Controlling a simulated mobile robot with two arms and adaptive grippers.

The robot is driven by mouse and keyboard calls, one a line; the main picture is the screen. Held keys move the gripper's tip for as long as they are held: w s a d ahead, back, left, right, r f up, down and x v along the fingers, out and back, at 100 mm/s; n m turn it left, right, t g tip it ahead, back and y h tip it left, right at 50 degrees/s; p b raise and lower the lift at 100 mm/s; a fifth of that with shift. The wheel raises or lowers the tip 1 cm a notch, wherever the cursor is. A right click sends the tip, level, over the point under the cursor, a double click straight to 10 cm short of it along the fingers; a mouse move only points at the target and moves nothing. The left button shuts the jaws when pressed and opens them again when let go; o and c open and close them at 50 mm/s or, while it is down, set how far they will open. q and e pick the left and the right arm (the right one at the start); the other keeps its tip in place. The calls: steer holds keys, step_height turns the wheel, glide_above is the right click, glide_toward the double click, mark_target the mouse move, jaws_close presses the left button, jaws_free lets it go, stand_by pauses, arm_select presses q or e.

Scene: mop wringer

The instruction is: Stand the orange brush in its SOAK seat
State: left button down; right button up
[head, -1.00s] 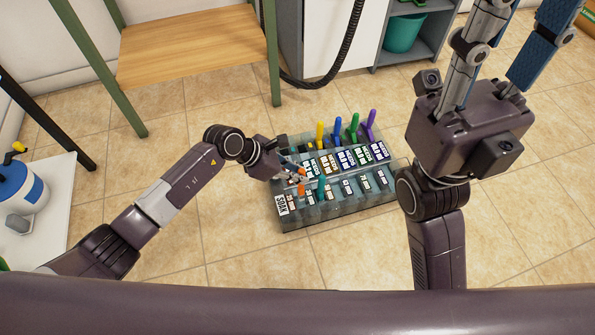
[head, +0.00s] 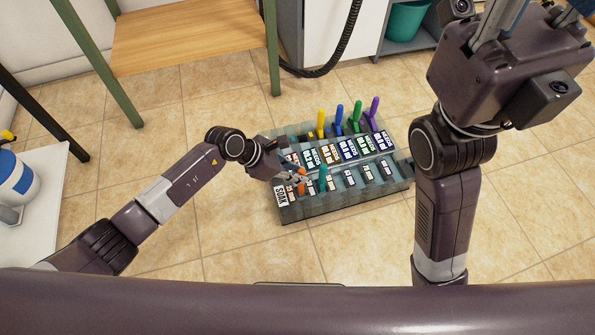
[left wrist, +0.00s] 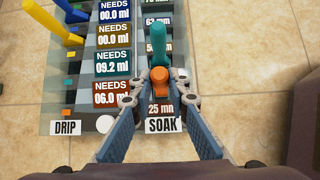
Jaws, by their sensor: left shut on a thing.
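The orange brush (left wrist: 160,76) is between the fingers of my left gripper (left wrist: 160,90), which is shut on it. In the left wrist view it sits over the near end of the SOAK row, just beyond the "25 mn" tag (left wrist: 161,107). The SOAK label (left wrist: 163,125) is at that row's near end. In the head view the orange brush (head: 301,188) shows below the fingers; whether its foot is fully down in the seat is hidden. My right gripper (head: 510,60) is at the upper right, fingertips cut off by the picture edge.
A teal brush (left wrist: 158,48) stands in the SOAK row right beyond the orange one. Yellow (head: 321,122), blue (head: 339,118), green (head: 356,115) and purple (head: 373,110) brushes stand along the rack's back. A wooden bench (head: 190,38) is behind. Floor in front is clear.

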arm_select(q)
steer(key=shift+f, duration=0.35)
steer(key=c, duration=1.8)
jaws_free()
steer(key=shift+r, duration=0.1)
steer(key=shift+o, duration=0.2)
steer(key=v, duration=1.2)
steer(key=shift+a, duration=0.1)
